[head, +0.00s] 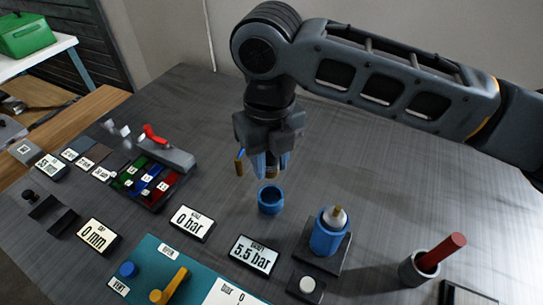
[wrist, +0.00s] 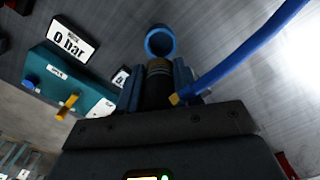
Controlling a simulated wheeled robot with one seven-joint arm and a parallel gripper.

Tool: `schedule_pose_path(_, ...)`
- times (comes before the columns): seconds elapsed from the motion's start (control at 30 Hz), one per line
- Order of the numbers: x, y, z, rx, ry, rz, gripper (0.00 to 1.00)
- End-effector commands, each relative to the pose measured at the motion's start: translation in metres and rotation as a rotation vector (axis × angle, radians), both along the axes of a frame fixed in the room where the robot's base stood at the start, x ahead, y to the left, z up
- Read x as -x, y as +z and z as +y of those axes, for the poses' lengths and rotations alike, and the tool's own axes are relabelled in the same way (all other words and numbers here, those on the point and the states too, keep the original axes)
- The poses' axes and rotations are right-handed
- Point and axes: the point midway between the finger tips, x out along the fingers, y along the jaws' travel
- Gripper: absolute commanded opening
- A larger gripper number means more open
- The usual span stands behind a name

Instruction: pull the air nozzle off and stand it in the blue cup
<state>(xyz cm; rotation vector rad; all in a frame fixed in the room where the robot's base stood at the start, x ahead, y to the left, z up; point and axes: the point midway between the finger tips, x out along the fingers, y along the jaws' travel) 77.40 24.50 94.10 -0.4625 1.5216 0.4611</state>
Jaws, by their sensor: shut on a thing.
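My gripper (head: 270,172) is shut on the air nozzle, a dark cylinder with a brass-coloured band. In the wrist view the nozzle (wrist: 157,88) sits between the blue finger pads. The blue cup (head: 270,207) stands on the grey table just below my gripper, apart from the nozzle. Its open mouth also shows in the wrist view (wrist: 148,47), just beyond the nozzle's end. A blue cylinder (head: 324,240) with a pale, brass-tipped top stands on a dark base to the right, nothing attached to its tip.
A blue hose (wrist: 240,62) with a brass-coloured end passes beside my gripper. Displays reading 0 bar (head: 192,223) and 5.5 bar (head: 254,255) lie near the cup. A grey holder (head: 410,272) with a red rod stands at right. A tray of coloured blocks (head: 135,190) is at left.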

Motion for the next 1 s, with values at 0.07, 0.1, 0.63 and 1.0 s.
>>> schedule_pose_path(0.07,0.000,-0.001,0.000,-0.001,-0.001,0.001,0.00)
schedule_pose_path(0.1,0.000,-0.004,0.000,0.000,-0.001,0.000,0.00)
schedule_pose_path(0.63,0.000,-0.047,0.000,-0.001,-0.001,0.001,0.00)
schedule_pose_path(1.0,0.000,-0.058,0.000,0.000,0.000,0.000,0.00)
